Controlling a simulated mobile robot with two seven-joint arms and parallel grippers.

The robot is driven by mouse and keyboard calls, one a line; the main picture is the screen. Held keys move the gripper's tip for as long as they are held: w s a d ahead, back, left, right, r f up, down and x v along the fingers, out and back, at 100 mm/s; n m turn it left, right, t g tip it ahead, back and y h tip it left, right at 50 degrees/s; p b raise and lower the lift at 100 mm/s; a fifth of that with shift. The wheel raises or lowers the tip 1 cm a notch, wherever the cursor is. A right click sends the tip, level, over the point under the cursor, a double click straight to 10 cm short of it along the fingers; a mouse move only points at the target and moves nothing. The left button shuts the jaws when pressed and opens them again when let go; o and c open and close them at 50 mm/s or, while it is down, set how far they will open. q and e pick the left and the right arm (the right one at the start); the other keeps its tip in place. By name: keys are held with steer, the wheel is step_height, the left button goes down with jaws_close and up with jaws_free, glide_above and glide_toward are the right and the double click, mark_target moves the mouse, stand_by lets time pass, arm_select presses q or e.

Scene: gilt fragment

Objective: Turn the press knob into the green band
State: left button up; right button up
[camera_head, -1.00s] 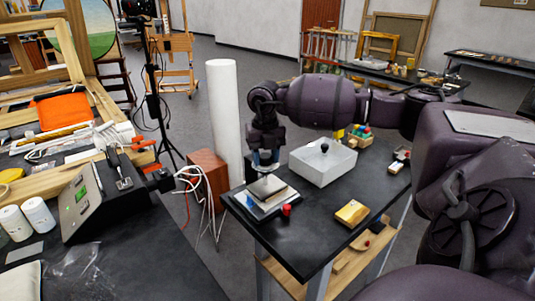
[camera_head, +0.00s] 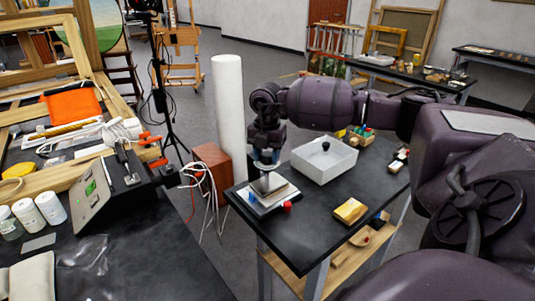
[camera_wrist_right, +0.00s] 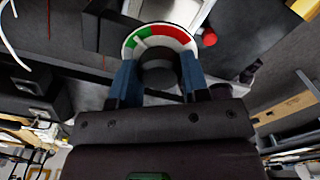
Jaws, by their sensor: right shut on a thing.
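The press (camera_head: 284,196) is a low stack of pale and grey plates near the left corner of the small black table. My right gripper (camera_head: 267,163) points down over it. In the right wrist view, the blue fingers of this gripper (camera_wrist_right: 158,78) stand on either side of the dark round press knob (camera_wrist_right: 158,72) and are shut on it. Behind the knob is a pale dial (camera_wrist_right: 160,27) with a green band (camera_wrist_right: 145,31) at left and a red band (camera_wrist_right: 175,33) at right. A pale mark shows by the green; I cannot tell whether it is the pointer. My left gripper is not in view.
A red button-like piece (camera_head: 287,207) is close to the press. A white box (camera_head: 325,168) and a yellow block (camera_head: 350,211) are on the same black table (camera_head: 310,228). A white column (camera_head: 228,105) stands behind. The table's front middle is clear.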

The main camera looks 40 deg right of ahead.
mark_target(267, 154)
steer(key=shift+r, duration=0.1)
steer(key=o, duration=0.8)
steer(key=shift+o, duration=0.7)
steer(key=shift+r, duration=0.25)
step_height(267, 154, up, 9)
steer(key=shift+r, duration=0.65)
